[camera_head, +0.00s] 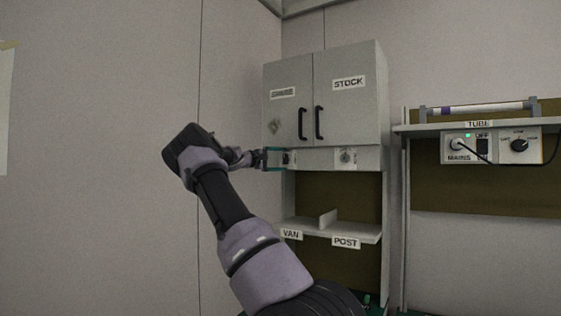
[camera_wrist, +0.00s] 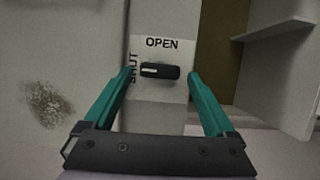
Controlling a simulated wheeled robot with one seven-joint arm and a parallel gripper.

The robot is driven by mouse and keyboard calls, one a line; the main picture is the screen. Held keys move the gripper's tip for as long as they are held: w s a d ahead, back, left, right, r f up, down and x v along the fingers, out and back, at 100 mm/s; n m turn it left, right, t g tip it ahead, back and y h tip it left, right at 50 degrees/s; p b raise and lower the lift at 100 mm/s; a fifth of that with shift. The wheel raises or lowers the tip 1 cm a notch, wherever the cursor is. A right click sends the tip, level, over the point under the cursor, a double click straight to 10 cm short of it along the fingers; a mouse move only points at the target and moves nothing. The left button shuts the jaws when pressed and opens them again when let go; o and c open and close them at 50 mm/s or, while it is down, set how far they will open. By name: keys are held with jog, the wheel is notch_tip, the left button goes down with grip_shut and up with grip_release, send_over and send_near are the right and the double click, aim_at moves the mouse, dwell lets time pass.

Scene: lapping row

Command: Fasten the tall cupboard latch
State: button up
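The tall cupboard (camera_head: 345,118) hangs at the back, its two doors closed in the head view. Its latch, a small black knob (camera_wrist: 160,71), sits on a pale plate below the doors. In the wrist view the knob lies level, with a white mark toward its left end. "OPEN" is printed above it and "SHUT" runs sideways at its left. My gripper (camera_wrist: 160,74) is open, with one teal finger at each side of the knob and small gaps apparent. In the head view my gripper (camera_head: 275,158) hides part of the latch plate.
A second round fitting (camera_head: 346,156) is on the panel to the right. Below is a divided shelf (camera_head: 357,233) labelled VAN and POST. A side shelf at right carries a tube (camera_head: 478,108) above a control box (camera_head: 490,147).

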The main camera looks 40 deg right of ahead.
jog(key=shift+a, duration=0.1)
jog(key=a, duration=1)
jog(key=shift+a, duration=0.3)
